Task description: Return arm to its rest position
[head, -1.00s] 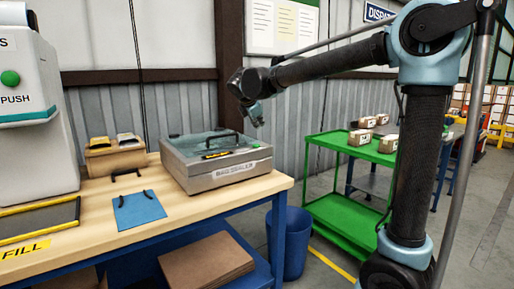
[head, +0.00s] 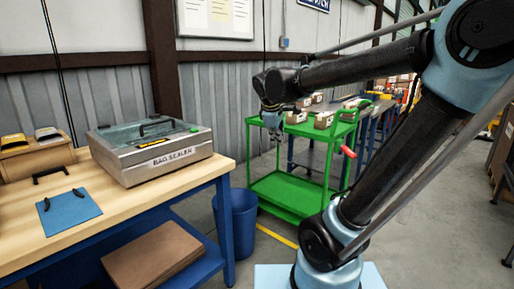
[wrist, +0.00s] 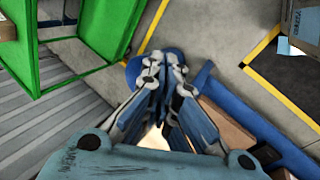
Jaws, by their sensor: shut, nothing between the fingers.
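My arm reaches in from the right of the head view, its upper link near level. My gripper (head: 277,137) hangs at its end, pointing down, in front of the green cart (head: 290,190) in the picture and clear of the workbench. In the wrist view my gripper (wrist: 165,70) shows its two fingers drawn together with nothing held between them. Its fingertips are small and partly dark in the head view.
The workbench (head: 120,200) at left carries a bag sealer (head: 155,155), a blue clipboard-like sheet (head: 68,212) and a cardboard bin (head: 35,158). A blue waste bin (head: 236,215) stands beside it. Several cartons sit on the cart. Open floor lies at right.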

